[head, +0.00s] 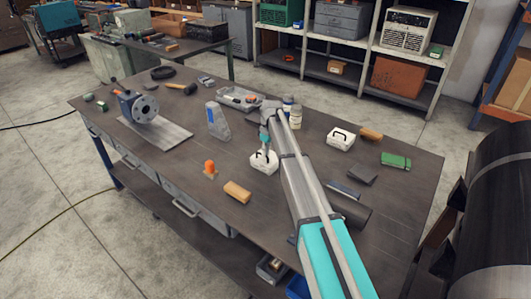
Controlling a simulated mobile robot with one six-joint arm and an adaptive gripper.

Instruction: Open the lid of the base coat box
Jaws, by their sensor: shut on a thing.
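A small white box (263,167) stands on the workbench near its middle, and its lid looks closed. My gripper (263,154) points down at the top of this box and is shut on what looks like its lid handle. The fingers hide part of the lid. A second white box (341,138) with a dark handle stands to the right, beyond my arm, also closed. Any labels are too small to read, so I cannot tell which one is the base coat box.
Around the held box are an orange-topped item (210,168), a tan block (237,192), a grey-blue upright piece (217,121) and white bottles (295,113). The workbench (160,166) is clear at front left.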

